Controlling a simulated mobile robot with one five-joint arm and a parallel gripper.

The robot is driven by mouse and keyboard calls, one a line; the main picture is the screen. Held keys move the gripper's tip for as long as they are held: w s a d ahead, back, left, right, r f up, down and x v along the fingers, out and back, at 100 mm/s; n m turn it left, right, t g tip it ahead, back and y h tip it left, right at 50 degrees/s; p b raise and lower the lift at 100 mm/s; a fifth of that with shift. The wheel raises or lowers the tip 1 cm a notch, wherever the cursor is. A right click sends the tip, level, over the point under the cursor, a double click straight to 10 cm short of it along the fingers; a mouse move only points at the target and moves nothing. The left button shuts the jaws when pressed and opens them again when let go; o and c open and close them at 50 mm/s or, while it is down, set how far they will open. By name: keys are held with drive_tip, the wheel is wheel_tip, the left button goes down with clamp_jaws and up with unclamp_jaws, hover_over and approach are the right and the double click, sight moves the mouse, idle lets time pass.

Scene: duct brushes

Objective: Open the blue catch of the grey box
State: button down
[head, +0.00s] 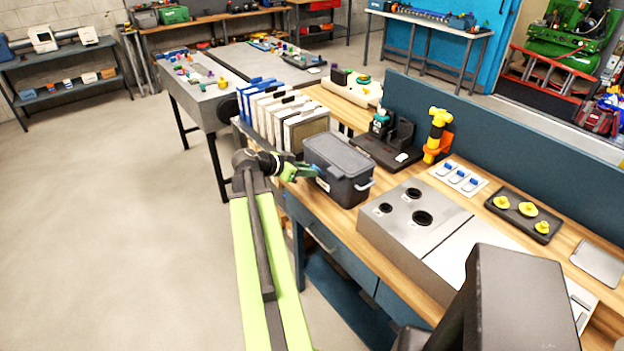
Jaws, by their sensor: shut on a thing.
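The grey box (347,188) with its dark grey lid stands on the wooden bench, near the bench's left end. The blue catch (317,168) shows as a small blue patch on the box's left side, at the tips of my gripper. My gripper (309,170) has green fingers and reaches in from the left, shut on the blue catch. The fingers partly hide the catch, and its exact angle is too small to tell. The lid lies on the box. A pale handle or clip (364,186) shows on the box's right side.
Blue and white binders (282,112) stand close behind the box. A grey block with round holes (412,212) is to its right. A black stand (392,150) and a yellow-orange tool (438,135) are farther back. Open floor (110,210) lies to the left.

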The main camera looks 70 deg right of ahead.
drive_tip(key=f+g+h+b, duration=0.1)
drive_tip(key=h+b, duration=0.1)
drive_tip(key=b, duration=0.4)
drive_tip(key=f+g+h+b, duration=0.1)
drive_tip(key=f+h+b, duration=0.1)
drive_tip(key=b, duration=0.4)
drive_tip(key=a+f+g+h+b, duration=0.1)
drive_tip(key=f+g+h+b, duration=0.1)
drive_tip(key=b, duration=0.4)
drive_tip(key=shift+w, duration=0.3)
drive_tip(key=shift+h+b, duration=0.3)
drive_tip(key=c, duration=1.3)
unclamp_jaws()
drive_tip(key=shift+d, duration=0.1)
drive_tip(key=shift+o, duration=0.5)
drive_tip(key=shift+w, duration=0.1)
